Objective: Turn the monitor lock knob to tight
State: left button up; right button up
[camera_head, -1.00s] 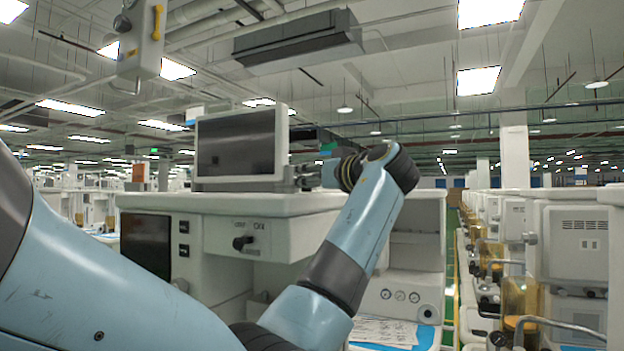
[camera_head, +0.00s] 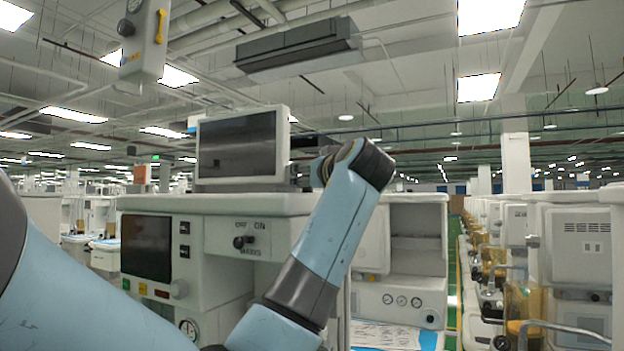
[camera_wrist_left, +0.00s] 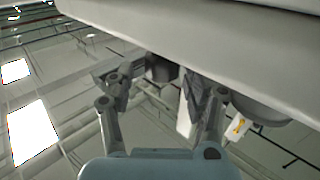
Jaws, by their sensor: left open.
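The grey-framed monitor (camera_head: 237,148) stands on top of the white cart, its dark screen facing me. My left gripper (camera_head: 298,172) is beside the monitor's right edge, small and partly hidden by my wrist. In the left wrist view my gripper (camera_wrist_left: 162,82) is open, its two jointed fingers apart. A dark round knob (camera_wrist_left: 161,68), which looks like the monitor lock knob, shows between or just beyond the fingertips. I cannot tell whether the fingers touch it. My right gripper is not in view.
The cart (camera_head: 220,203) has a dark switch knob (camera_head: 243,242) under an OFF/ON label and a dark display (camera_head: 146,246) on its front. A large pale surface (camera_wrist_left: 220,45) crosses the top of the wrist view, close to the fingers. More carts line the right aisle.

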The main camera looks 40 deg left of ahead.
pick_arm(q)
jog(key=shift+s, duration=0.1)
jog(key=v, duration=0.7)
jog(key=shift+d, duration=0.4)
jog(key=shift+f, duration=0.1)
jog(key=w+d+n+g+y+b, duration=0.2)
jog(key=w+d+n+g+b, duration=0.1)
jog(key=n+g, duration=0.15)
jog(key=shift+g, duration=0.35)
jog(key=a+p, duration=0.1)
jog(key=a, duration=0.2)
jog(key=a+p, duration=0.1)
jog(key=a, duration=0.2)
jog(key=a+p, duration=0.2)
jog(key=a, duration=0.1)
jog(key=shift+w+a, duration=0.15)
jog(key=shift+w, duration=0.1)
jog(key=shift+w+a+f, duration=0.1)
jog(key=shift+a, duration=0.35)
